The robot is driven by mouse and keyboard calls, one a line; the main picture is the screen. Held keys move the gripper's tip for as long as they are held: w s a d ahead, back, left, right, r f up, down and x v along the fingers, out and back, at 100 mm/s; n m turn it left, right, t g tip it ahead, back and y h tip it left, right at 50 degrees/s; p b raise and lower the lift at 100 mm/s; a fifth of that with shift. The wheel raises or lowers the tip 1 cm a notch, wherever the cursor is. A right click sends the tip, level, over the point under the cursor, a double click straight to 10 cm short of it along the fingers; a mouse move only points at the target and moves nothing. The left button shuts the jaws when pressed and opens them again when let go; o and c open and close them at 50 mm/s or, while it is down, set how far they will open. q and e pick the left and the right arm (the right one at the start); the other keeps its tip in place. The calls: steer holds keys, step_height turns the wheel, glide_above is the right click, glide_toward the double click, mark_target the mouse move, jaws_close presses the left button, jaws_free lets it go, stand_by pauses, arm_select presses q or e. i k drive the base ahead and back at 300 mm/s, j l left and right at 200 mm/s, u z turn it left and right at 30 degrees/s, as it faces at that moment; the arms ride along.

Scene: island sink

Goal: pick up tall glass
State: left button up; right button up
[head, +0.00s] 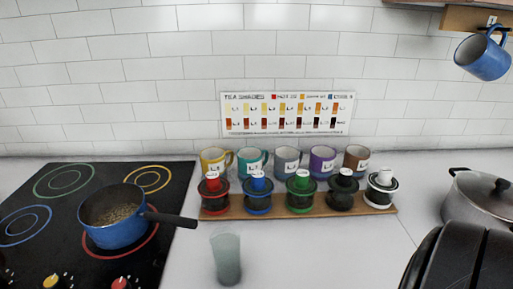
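A tall glass (227,258), pale grey-green and translucent, stands upright on the white counter at the lower middle of the head view. Nothing touches it. Neither of my grippers is seen in the head view, so I cannot tell how they stand to the glass.
Behind the glass, a wooden board (381,209) carries several lidded jars, with mugs behind. At left a blue pan (116,234) sits on a black cooktop (70,184). At right stand a grey pot (474,206) and a black ridged object (462,262). A blue mug (482,58) hangs above.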

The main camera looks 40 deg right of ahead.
mark_target(226, 242)
steer(key=l+z, duration=0.1)
steer(key=z, duration=0.3)
steer(key=l+z, duration=0.15)
steer(key=z, duration=0.3)
steer(key=k, duration=0.05)
